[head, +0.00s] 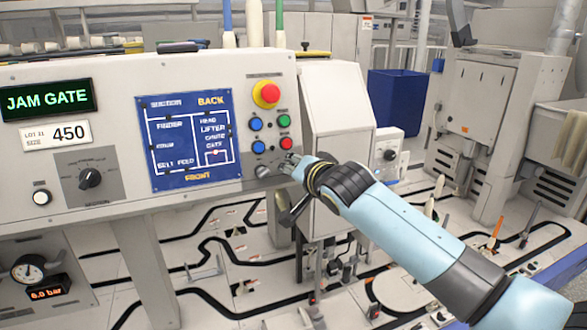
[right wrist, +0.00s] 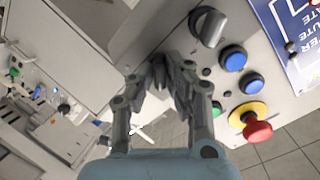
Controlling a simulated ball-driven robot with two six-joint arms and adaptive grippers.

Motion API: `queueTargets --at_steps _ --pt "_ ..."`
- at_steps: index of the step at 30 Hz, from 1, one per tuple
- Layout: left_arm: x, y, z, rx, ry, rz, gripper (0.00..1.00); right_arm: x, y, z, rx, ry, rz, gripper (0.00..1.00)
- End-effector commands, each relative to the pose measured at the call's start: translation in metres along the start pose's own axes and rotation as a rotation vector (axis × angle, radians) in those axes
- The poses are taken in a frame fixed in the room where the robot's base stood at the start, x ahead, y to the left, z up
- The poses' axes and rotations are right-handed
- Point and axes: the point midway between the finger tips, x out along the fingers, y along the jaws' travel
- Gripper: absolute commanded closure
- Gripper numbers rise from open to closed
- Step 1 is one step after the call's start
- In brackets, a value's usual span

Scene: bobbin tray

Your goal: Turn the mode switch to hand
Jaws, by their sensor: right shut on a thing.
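My right gripper (head: 287,164) is at the lower right corner of the control panel (head: 226,84), below the push buttons. In the right wrist view my right gripper (right wrist: 166,74) has its fingers closed together on a small dark part at the panel's edge. This part appears to be the mode switch. The fingers cover most of it, so its pointer and labels cannot be read. A grey rotary knob (head: 263,171) sits just left of the gripper, apart from it, and also shows in the right wrist view (right wrist: 207,25). My left gripper is out of view.
A red emergency stop (head: 269,93) on yellow tops the button group, with blue buttons (head: 256,124) beneath. A selector dial (head: 90,178) is at the panel's left. A blue bin (head: 397,100) stands behind. A pale housing (head: 335,98) rises right of the panel.

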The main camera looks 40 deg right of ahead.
Motion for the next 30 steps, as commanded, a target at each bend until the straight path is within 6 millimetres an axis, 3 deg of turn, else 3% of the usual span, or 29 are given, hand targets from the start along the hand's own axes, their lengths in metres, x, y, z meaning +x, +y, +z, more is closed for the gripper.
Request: queueTargets --at_steps 11,30 --pt "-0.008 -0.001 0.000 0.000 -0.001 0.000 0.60 0.000 -0.001 -0.001 -0.136 0.000 0.008 1.00" --pt "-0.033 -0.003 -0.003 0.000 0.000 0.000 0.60 0.000 -0.003 -0.001 -0.722 0.001 0.039 1.00"
